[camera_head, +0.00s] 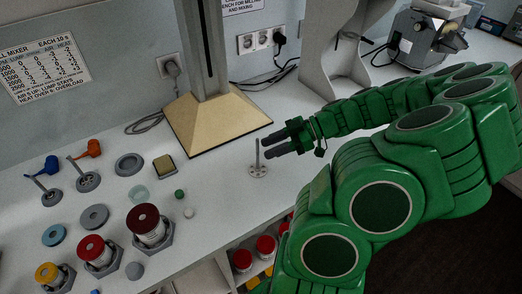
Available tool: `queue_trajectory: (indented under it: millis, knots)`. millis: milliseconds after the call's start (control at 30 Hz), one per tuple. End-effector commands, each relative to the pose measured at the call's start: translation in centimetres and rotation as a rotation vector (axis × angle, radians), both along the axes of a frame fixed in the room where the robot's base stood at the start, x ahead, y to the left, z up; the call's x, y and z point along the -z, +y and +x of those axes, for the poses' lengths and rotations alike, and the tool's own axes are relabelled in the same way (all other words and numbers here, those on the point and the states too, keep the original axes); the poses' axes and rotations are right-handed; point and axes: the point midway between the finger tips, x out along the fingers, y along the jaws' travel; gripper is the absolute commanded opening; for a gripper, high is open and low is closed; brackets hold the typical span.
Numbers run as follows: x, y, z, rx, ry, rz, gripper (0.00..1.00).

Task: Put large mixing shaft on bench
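A grey mixing shaft (258,168), a thin upright rod on a round holed base, appears to stand on the white bench (225,190) right of the mill stand. My gripper (267,146) reaches in from the right, with its two dark fingertips just right of the rod. The fingers look parted, with a narrow gap and nothing seen between them. I cannot tell whether a fingertip touches the rod. Two more shafts with round bases, one (47,192) and another (86,180), stand at the left of the bench.
The mill stand (215,122) has a wide tan base behind the shaft. Several lidded jars, including a dark red one (147,226), stand front left among discs and small knobs. A grey machine (428,38) is at the back right. Bench around the shaft is clear.

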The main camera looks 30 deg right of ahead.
Motion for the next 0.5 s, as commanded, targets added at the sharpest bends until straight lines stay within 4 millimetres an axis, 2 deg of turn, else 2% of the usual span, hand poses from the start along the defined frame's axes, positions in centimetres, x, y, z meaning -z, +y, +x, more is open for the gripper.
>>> queue_trajectory:
  millis: [200,500]
  knots:
    - [-1.4,-3.3,-1.2,0.005,-0.002,-0.003,0.39]
    - [-2.6,-5.9,-2.3,0.004,-0.002,-0.003,0.39]
